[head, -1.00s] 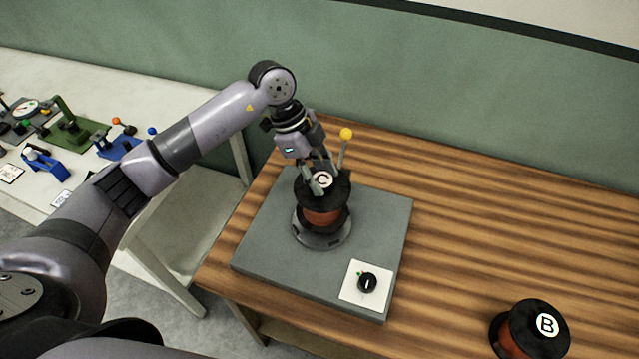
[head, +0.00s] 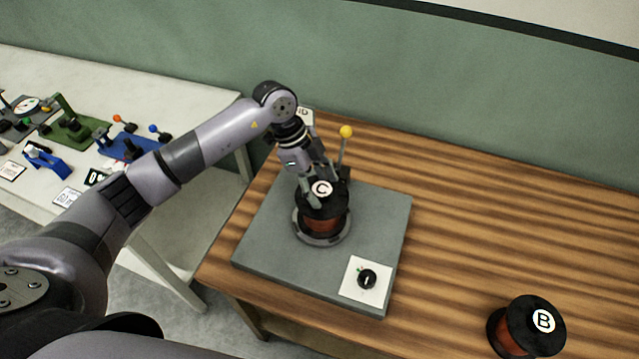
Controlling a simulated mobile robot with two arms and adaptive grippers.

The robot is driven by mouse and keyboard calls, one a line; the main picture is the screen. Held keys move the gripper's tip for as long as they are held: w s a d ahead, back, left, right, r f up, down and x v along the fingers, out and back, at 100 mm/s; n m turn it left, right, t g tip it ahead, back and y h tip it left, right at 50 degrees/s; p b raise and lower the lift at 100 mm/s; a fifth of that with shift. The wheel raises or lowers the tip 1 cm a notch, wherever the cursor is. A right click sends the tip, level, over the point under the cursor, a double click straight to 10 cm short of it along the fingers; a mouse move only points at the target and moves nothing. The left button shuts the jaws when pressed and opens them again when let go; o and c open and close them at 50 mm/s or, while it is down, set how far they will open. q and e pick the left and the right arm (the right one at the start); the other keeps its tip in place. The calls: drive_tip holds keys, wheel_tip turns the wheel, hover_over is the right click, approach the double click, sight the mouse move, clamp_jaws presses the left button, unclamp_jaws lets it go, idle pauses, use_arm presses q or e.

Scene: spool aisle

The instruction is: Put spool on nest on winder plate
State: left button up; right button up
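The spool marked C (head: 323,222) has black flanges and copper-coloured winding. It stands upright within the round grey nest (head: 318,241) on the grey winder plate (head: 265,235). Whether it is fully seated I cannot tell. My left gripper (head: 321,188) comes down over the spool from above, its fingers on either side of the white C label, closed on the spool's top. The far finger is partly hidden. My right gripper is out of view.
A lever with a yellow knob (head: 346,132) stands close behind the gripper. A dial on a white card (head: 366,281) is at the plate's front corner. Spool B (head: 527,328) stands at the lower right. The wooden table (head: 500,220) is clear between. A white table with fixtures is left.

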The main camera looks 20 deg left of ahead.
use_arm(q)
drive_tip(key=shift+r, duration=0.2)
drive_tip(key=shift+a+r, duration=0.15)
drive_tip(key=shift+r, duration=0.1)
drive_tip(key=b+v, duration=0.3)
drive_tip(key=v, duration=0.8)
drive_tip(key=shift+r+b, duration=0.2)
drive_tip(key=shift+b, duration=0.2)
drive_tip(key=shift+a, duration=0.1)
drive_tip(key=shift+c, duration=0.3)
